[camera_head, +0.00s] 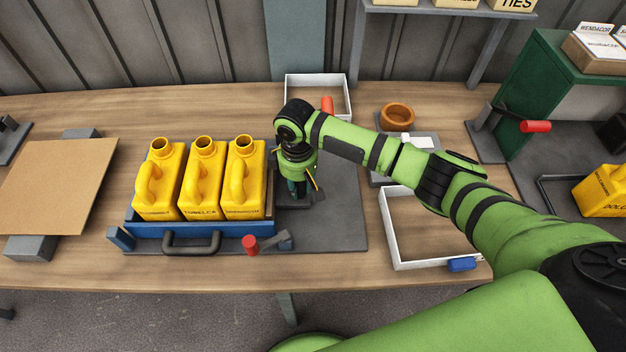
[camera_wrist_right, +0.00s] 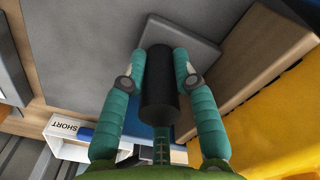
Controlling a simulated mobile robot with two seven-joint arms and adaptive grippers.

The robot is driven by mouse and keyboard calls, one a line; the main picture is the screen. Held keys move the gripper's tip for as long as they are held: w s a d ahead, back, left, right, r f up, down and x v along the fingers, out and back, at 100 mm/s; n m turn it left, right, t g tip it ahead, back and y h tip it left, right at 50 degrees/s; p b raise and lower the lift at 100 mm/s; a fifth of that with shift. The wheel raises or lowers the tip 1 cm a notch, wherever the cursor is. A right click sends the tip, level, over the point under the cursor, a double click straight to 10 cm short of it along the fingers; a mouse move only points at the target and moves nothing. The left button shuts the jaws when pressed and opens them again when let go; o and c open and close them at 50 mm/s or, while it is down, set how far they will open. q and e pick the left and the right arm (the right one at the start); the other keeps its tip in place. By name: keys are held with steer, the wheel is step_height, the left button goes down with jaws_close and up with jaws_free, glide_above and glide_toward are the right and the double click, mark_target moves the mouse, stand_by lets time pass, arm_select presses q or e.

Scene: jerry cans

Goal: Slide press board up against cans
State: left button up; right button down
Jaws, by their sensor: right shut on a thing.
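Three yellow cans (camera_head: 202,185) stand upright in a row in a blue tray (camera_head: 195,229). The brown wooden press board (camera_head: 270,192) stands upright at the right end of the row; it also shows in the right wrist view (camera_wrist_right: 262,52), beside a yellow can (camera_wrist_right: 285,115). I cannot tell if board and can touch. My right gripper (camera_head: 297,192) is just right of the board. In the wrist view its teal fingers (camera_wrist_right: 160,75) are shut on a black cylindrical handle (camera_wrist_right: 160,90) by a grey block (camera_wrist_right: 178,45). How the handle joins the board is hidden. My left gripper is out of view.
A toggle clamp with a red grip (camera_head: 250,245) is at the tray's front right. The grey base plate (camera_head: 345,215) is bare to the right. A white frame (camera_head: 392,235) and an orange ring (camera_head: 397,116) lie farther right. A brown panel (camera_head: 55,185) lies at left.

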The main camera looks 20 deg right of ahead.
steer(key=shift+w+a, duration=0.1)
steer(key=shift+a, duration=0.15)
steer(key=shift+d, duration=0.25)
steer(key=shift+s+d, duration=0.2)
steer(key=shift+d, duration=0.2)
steer(key=c, duration=1.1)
jaws_free()
steer(key=shift+o, duration=0.6)
steer(key=shift+a, duration=0.15)
steer(key=shift+r, duration=0.15)
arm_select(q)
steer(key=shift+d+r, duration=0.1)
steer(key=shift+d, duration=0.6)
arm_select(e)
step_height(320, 180, up, 12)
steer(key=shift+w+f, duration=0.1)
steer(key=shift+f, duration=0.05)
